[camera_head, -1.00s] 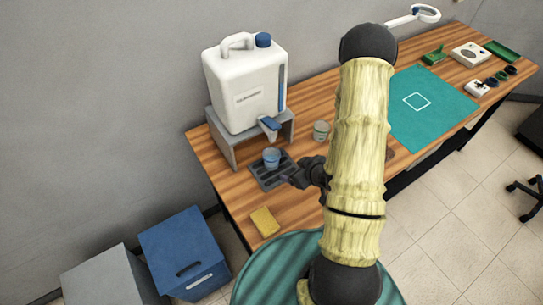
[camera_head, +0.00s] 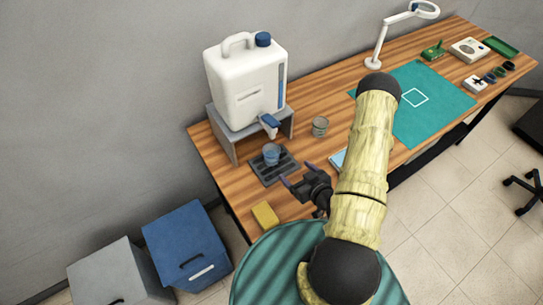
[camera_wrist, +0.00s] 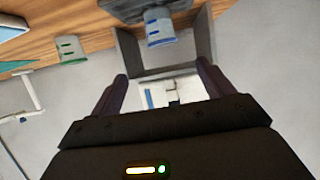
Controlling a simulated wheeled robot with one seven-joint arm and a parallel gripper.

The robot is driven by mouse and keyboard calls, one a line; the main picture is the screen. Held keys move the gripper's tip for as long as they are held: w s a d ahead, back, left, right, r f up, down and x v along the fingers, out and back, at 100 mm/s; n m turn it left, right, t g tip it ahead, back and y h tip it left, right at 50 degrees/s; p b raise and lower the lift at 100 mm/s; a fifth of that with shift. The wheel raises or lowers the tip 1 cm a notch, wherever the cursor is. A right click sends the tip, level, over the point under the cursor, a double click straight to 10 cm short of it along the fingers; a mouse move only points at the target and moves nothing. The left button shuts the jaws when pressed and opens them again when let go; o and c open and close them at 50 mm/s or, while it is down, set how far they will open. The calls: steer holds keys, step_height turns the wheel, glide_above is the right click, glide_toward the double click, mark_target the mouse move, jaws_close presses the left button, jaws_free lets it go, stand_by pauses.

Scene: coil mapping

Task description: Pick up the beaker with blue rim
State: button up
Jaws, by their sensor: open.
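The beaker with the blue rim (camera_head: 272,156) stands upright on the dark drip tray (camera_head: 266,176), below the blue tap of the white jug. It also shows at the top of the wrist view (camera_wrist: 158,28), beyond my fingertips. My gripper (camera_head: 295,173) is open and empty, to the lower right of the beaker and apart from it. In the wrist view my gripper (camera_wrist: 162,82) has its two fingers spread wide with nothing between them but background. A second clear beaker (camera_head: 320,127) stands on the wood to the right; its green marking shows in the wrist view (camera_wrist: 70,48).
The white jug (camera_head: 245,85) stands on a grey stand (camera_head: 225,132) behind the tray. A yellow sponge (camera_head: 265,215) lies near the table's front edge. A teal mat (camera_head: 430,110) and a white lamp (camera_head: 375,60) are further right. Blue and grey bins stand on the floor at left.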

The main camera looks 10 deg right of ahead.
steer(key=b, duration=0.6)
glide_toward(277, 156)
steer(key=shift+w, duration=0.75)
steer(key=b+x, duration=0.2)
steer(key=b, duration=0.1)
steer(key=b+x, duration=0.2)
steer(key=b, duration=0.1)
steer(key=shift+a+f, duration=0.25)
steer(key=shift+a, duration=0.1)
steer(key=shift+w+a+r, duration=0.1)
steer(key=shift+w, duration=0.25)
steer(key=shift+p+x, duration=0.55)
steer(key=shift+x, duration=0.35)
steer(key=shift+f+p+x, duration=0.15)
steer(key=shift+p+x, duration=0.45)
steer(key=shift+x, duration=0.7)
steer(key=shift+f+p+x, duration=0.15)
steer(key=shift+p+x, duration=0.45)
steer(key=shift+x, duration=0.75)
steer(key=shift+s+a, duration=0.1)
steer(key=shift+s, duration=0.1)
steer(key=c, duration=1.1)
